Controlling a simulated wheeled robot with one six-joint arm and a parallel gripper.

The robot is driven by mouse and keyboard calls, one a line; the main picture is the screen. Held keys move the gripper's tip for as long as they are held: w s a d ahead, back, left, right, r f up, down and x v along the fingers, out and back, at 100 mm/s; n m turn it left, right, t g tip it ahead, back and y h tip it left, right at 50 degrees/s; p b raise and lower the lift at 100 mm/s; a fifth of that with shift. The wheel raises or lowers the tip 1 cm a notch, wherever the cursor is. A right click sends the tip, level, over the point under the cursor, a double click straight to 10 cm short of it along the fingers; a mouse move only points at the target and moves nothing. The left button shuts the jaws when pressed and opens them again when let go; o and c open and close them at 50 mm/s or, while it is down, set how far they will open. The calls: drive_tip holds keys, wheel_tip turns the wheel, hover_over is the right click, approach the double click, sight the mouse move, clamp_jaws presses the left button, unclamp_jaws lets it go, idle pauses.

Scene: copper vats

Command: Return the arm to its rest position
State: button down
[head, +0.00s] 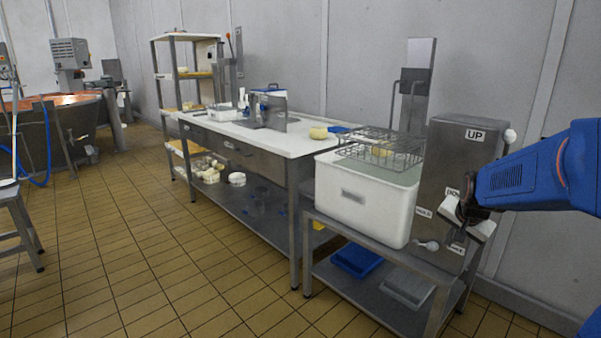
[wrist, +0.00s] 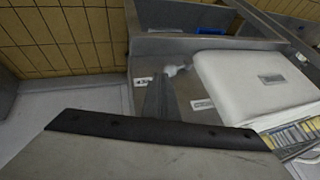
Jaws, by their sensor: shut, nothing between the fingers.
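My blue arm (head: 535,175) reaches in from the right edge in the head view. My gripper (head: 462,220) is at its end, in front of the grey steel box (head: 465,145) marked "UP". It looks shut and holds nothing. Whether it touches the box cannot be told. In the wrist view, the box's labelled face (wrist: 180,88) lies beyond a dark wedge-shaped part of my gripper. A white lever knob (wrist: 175,70) shows near that wedge.
A white tub (head: 365,200) with a wire rack (head: 380,148) stands left of the box on a steel stand. A long worktable (head: 270,140) and shelves stand behind. Blue and grey trays lie on the lower shelf.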

drive_tip(key=s+a+n, duration=0.3)
drive_tip(key=s+a, duration=0.3)
drive_tip(key=s, duration=0.3)
drive_tip(key=s+a+n+y, duration=0.1)
drive_tip(key=s+a+n, duration=0.3)
drive_tip(key=s+a, duration=0.3)
drive_tip(key=s+a+n+g+y, duration=0.1)
drive_tip(key=s+a+n, duration=0.2)
drive_tip(key=s, duration=0.9)
drive_tip(key=a, duration=0.3)
drive_tip(key=shift+a+n, duration=0.15)
drive_tip(key=shift+n, duration=0.25)
